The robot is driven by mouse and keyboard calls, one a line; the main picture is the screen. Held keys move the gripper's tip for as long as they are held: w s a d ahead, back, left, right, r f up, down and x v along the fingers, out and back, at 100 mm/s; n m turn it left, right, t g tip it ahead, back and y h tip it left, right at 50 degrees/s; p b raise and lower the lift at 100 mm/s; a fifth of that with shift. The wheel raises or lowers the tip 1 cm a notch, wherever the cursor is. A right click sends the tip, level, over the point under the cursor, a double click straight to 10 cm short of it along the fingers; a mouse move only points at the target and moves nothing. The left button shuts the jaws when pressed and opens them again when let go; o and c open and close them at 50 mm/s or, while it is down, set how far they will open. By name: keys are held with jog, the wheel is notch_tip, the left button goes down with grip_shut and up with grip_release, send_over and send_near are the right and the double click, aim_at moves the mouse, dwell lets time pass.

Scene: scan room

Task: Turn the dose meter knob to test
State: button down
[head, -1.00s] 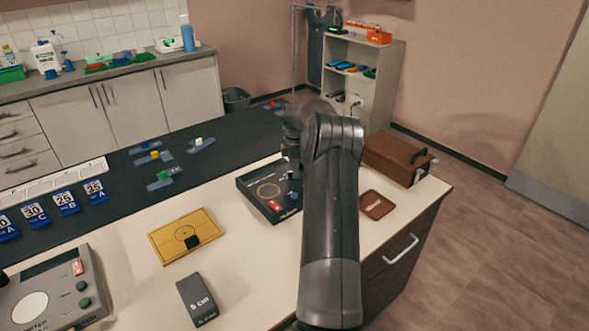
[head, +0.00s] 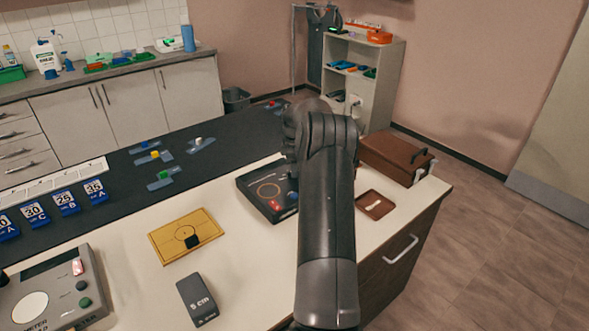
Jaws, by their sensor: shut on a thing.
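A dark panel device (head: 256,183) with a ring on its face, a red part and a blue part lies on the pale worktop at centre. My gripper (head: 292,172) points down over its right side. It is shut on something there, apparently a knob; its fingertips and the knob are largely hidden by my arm. A grey meter (head: 60,268) at the lower left has a white round dial, a red switch and dark and green buttons. Part of its printed label reads "METER", and its left edge is cut off. No knob position is readable.
A yellow plate (head: 212,228) and a dark block (head: 197,300) lie between the devices. A brown case (head: 395,160) and a small brown tray (head: 363,204) are right of my arm. Number cards (head: 66,202) stand at left. Floor is free at right.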

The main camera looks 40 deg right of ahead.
jog(key=m, duration=0.6)
jog(key=shift+s+a, duration=0.1)
jog(key=shift+a, duration=0.05)
jog(key=m, duration=0.6)
jog(key=shift+a+m, duration=0.2)
jog(key=shift+m, duration=0.2)
jog(key=m, duration=0.4)
jog(key=shift+a, duration=0.15)
jog(key=shift+m, duration=1.7)
jog(key=c, duration=1.4)
grip_release()
notch_tip(320, 180, up, 11)
